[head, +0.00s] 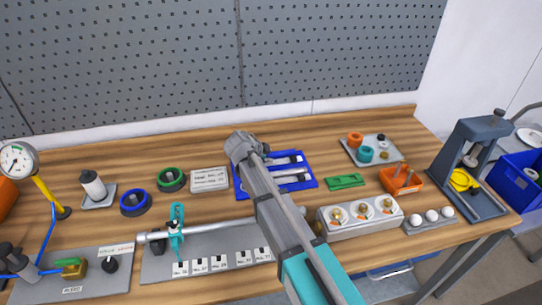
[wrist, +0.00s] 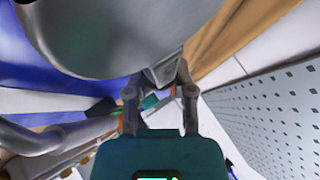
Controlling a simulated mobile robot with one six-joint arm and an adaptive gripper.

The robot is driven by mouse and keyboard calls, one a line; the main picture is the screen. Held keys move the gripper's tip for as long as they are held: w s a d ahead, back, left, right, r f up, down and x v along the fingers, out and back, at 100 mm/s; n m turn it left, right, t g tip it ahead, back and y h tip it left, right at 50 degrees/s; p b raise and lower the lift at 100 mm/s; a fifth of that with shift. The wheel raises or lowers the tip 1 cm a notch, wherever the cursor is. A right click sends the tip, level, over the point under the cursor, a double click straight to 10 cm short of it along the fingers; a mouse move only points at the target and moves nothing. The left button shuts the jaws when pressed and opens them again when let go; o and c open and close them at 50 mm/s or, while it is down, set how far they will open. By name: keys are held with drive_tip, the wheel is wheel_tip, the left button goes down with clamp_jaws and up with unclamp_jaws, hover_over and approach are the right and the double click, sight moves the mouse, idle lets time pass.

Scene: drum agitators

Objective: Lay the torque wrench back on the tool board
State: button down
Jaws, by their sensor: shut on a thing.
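My gripper (wrist: 158,80) shows only in the wrist view. Its fingers are closed in around a grey metal piece (wrist: 165,75), which appears to be the torque wrench; most of it cannot be made out. In the head view, my arm hides the gripper and what it holds. A blue board with pale markings and grey metal tools, likely the tool board (head: 240,189), lies at mid-bench, partly behind my arm. Blue also shows at the left of the wrist view. A large grey rounded form fills the top there, too close to identify.
A grey plate (head: 210,255) with labels carries a long rod (head: 215,226) and a teal clamp (head: 176,235), left of my arm. Green (head: 171,180) and blue (head: 135,203) rings stand left. A green piece (head: 345,181), an orange bin (head: 401,180) and a press (head: 470,165) stand right.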

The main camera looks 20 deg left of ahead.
drive_tip(key=shift+c, duration=2)
unclamp_jaws()
drive_tip(key=shift+d, duration=0.1)
